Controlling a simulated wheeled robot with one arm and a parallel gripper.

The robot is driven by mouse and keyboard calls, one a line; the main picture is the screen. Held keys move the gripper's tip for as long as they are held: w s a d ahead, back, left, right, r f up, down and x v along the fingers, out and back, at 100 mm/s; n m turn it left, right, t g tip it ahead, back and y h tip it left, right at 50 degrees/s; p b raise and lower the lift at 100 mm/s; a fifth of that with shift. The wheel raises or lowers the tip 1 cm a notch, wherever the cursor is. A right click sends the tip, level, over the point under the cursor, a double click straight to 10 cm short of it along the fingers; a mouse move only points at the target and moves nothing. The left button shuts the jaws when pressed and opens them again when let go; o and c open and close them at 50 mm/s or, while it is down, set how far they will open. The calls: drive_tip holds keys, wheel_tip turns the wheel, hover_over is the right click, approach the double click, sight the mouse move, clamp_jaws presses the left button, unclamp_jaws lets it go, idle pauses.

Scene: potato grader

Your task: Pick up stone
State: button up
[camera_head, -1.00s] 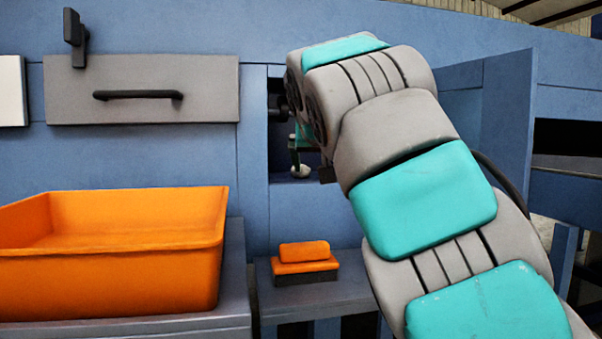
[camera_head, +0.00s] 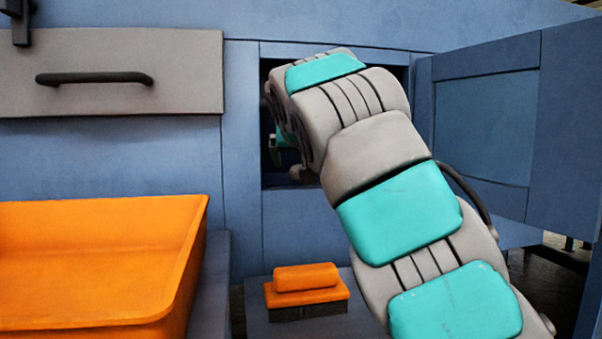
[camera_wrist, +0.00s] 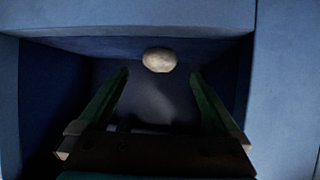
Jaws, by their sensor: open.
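A pale, rounded stone (camera_wrist: 159,60) shows in the wrist view, inside a dark blue compartment. It sits just beyond the fingertips, roughly centred between them. My gripper (camera_wrist: 160,76) is open, its two dark green fingers spread with nothing between them. A gap shows between the fingers and the stone. In the head view my arm reaches into the square opening (camera_head: 276,150) in the blue machine, and the gripper is mostly hidden there in shadow. I cannot clearly make out the stone in the head view.
The compartment walls (camera_wrist: 50,90) stand close on both sides. A blue door (camera_head: 484,125) stands open right of the opening. An orange crate (camera_head: 198,240) is at lower left. An orange-topped block (camera_head: 307,278) rests on a ledge below. A grey drawer front (camera_head: 190,65) is at upper left.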

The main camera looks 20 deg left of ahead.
drive_tip(key=x, duration=0.4)
drive_tip(key=shift+w+f+p, duration=0.2)
drive_tip(key=shift+f+p, duration=0.1)
drive_tip(key=shift+f, duration=0.15)
drive_tip(key=c, duration=1.6)
drive_tip(key=shift+o, duration=0.2)
